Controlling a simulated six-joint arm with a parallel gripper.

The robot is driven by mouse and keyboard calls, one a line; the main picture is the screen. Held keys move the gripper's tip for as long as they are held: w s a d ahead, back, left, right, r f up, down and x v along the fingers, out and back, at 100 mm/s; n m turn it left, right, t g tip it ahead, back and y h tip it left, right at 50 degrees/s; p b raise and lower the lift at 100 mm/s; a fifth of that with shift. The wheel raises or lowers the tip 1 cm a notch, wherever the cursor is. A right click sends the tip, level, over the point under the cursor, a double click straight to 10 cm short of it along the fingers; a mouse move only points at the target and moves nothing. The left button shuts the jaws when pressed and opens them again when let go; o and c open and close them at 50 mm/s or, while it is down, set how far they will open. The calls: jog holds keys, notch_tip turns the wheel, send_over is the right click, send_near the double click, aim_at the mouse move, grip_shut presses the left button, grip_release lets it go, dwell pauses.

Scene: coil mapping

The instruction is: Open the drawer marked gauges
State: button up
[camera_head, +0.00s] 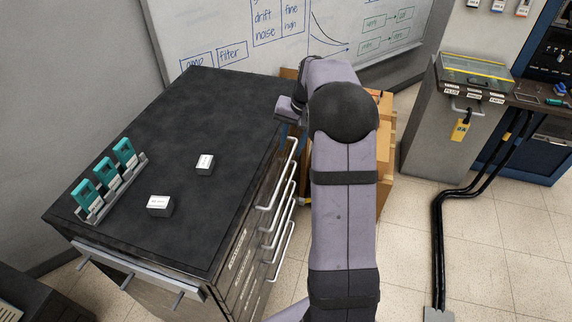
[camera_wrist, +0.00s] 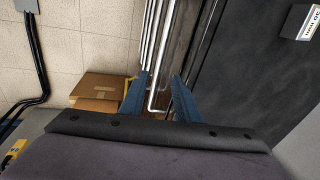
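A drawer cabinet with a black top (camera_head: 190,110) stands left of my arm. Its drawer fronts (camera_head: 236,275) face right and carry white labels too small to read, so I cannot tell which says gauges. Several silver bar handles (camera_head: 267,209) run down that side, and the drawers look shut. In the wrist view, my gripper (camera_wrist: 160,78) is open, its two blue fingers apart. The lower end of a silver handle (camera_wrist: 152,107) shows between them; I cannot tell whether they touch it. In the head view my arm hides most of the gripper.
On the cabinet top are a rack with teal devices (camera_head: 105,180) and two small white-topped blocks (camera_head: 160,205). Cardboard boxes (camera_head: 385,150) stand behind my arm. A grey cabinet (camera_head: 440,130) and black floor cables (camera_head: 437,240) are to the right. Tiled floor (camera_head: 500,240) lies open there.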

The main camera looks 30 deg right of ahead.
aim_at(285, 170)
jog(key=shift+m+g, duration=0.3)
jog(key=shift+m, duration=0.1)
jog(key=shift+s+a+f+p, duration=0.1)
jog(key=shift+a+f+p, duration=0.3)
jog(key=shift+f, duration=0.85)
jog(key=shift+a+f+p, duration=0.25)
jog(key=shift+f+p, duration=0.1)
jog(key=shift+f, duration=0.9)
jog(key=shift+s+a+f+p, duration=0.1)
jog(key=shift+a+f+p, duration=0.3)
jog(key=shift+f, duration=0.85)
grip_shut()
